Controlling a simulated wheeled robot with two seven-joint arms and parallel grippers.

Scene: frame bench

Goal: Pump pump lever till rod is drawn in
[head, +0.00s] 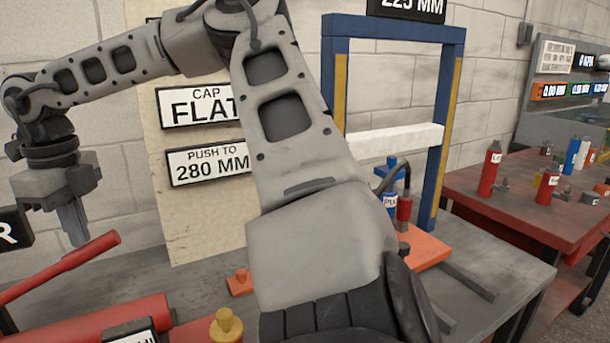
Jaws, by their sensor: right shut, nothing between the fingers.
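The red pump lever (62,266) slopes up to the right at the lower left, with a thicker grip at its upper end. Below it is the red pump body (85,322), cut off by the bottom edge. My right gripper (77,235) points down, shut and empty, with its fingertips by the lever's grip; I cannot tell whether they touch. My right arm crosses the middle of the view and hides much of the bench. My left gripper is not in view. I cannot make out the rod clearly.
A blue press frame (335,85) with a white crossbar (392,144) stands behind my arm. A small red cylinder (404,207) is on an orange base (425,250). A yellow knob (227,325) is near the front. A red table (520,205) with several bottles stands right.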

